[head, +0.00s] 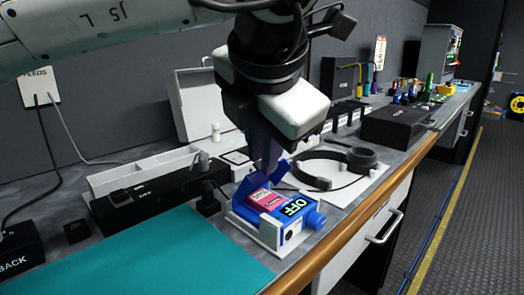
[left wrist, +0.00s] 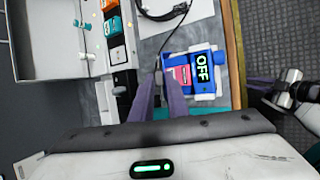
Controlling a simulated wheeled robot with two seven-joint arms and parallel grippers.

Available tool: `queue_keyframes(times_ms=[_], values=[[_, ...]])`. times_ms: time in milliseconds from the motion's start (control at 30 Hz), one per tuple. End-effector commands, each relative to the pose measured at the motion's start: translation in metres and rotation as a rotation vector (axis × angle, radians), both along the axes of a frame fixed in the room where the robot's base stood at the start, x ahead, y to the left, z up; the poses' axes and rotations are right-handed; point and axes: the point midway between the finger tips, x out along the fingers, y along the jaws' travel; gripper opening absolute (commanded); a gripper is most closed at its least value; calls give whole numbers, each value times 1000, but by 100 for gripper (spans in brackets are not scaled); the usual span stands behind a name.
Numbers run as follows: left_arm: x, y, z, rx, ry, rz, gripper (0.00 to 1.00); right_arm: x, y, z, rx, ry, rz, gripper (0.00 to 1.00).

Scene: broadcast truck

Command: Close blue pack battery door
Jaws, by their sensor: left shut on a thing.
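The blue pack (head: 291,235) sits in a white cradle (head: 243,228) near the bench's front edge. It has a black OFF display, a blue knob on its right and an open bay with a pink battery (head: 266,200) in it. A blue door (head: 243,189) stands raised at the bay's far left side. My left gripper (head: 262,180) reaches down to it from above, its purple fingers shut on the door; the fingers partly hide the contact. The left wrist view shows the pack (left wrist: 186,76) just beyond the fingertips. My right gripper (left wrist: 262,88) shows at that view's right edge, clear of the pack.
A teal mat (head: 150,262) lies in front left. Black headphones (head: 337,167) lie on a white sheet right behind the pack. A black power strip (head: 160,194) and a white tray (head: 140,172) stand at left. A wooden edge (head: 350,225) borders the bench.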

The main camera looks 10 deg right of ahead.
Motion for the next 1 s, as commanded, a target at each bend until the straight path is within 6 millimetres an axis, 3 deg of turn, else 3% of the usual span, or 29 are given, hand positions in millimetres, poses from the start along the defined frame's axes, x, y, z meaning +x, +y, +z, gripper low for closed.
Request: queue_keyframes(times_ms=[67,100,200,567,800,1000], values=[[-2,-1,-4,2,9,-3,0,0,0,0,0,0,0,15],[-2,-1,-4,3,10,-3,17,0,0,0,0,0,0,15],[-1,-1,-4,2,8,-3,30,0,0,-1,0,0,0,15],[-4,0,5,0,2,-1,30,1,0,2,-2,-2,-1,15],[-28,3,42,0,2,-2,30,4,-4,13,-1,-36,-15,15],[-48,6,70,1,3,-2,30,-5,-8,15,0,-43,-31,15]])
